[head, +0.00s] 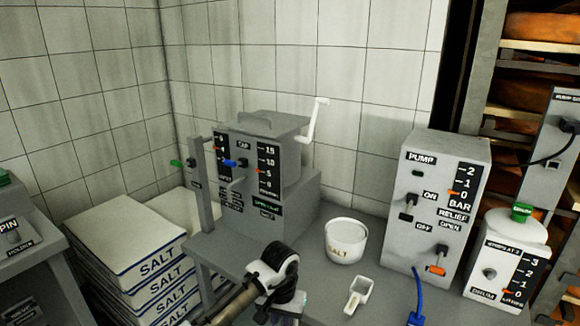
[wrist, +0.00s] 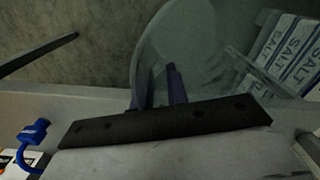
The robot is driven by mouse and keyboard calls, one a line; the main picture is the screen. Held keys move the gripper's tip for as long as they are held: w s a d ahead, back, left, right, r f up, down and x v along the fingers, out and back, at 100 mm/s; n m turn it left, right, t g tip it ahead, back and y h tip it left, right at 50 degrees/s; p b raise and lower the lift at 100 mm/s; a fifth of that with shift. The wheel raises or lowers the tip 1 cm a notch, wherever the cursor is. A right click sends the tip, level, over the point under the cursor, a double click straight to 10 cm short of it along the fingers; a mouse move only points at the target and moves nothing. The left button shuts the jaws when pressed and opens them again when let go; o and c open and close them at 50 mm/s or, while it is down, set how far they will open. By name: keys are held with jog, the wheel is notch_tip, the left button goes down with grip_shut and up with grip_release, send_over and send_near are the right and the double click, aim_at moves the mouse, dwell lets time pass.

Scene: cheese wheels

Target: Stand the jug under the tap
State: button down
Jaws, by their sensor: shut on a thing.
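The jug (wrist: 195,35) is a clear, see-through vessel in the wrist view. My gripper (wrist: 158,82) is shut on it, with two dark blue fingers at its near side. The exact grip is hard to make out. In the head view my arm's black wrist hides most of the gripper and jug at the bottom centre. The tap (head: 235,163) has a blue lever and sits on the front of a grey machine (head: 265,150), behind and left of my wrist. I cannot see the jug under the tap.
A grey pump box (head: 435,205) and a white drum (head: 507,262) are farther right. Salt sacks (head: 125,240) are stacked at left. A blue hose (head: 416,298) lies at the front.

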jog(key=s+d+f+n, duration=0.1)
jog(key=s+f, duration=0.1)
jog(key=f, duration=0.9)
jog(key=s+d+f+n, duration=0.1)
jog(key=s+f, duration=0.2)
jog(key=f, duration=0.9)
jog(key=shift+s+f+n, duration=0.15)
jog(key=shift+f+n, duration=0.15)
jog(key=shift+n, duration=0.1)
jog(key=shift+d, duration=0.2)
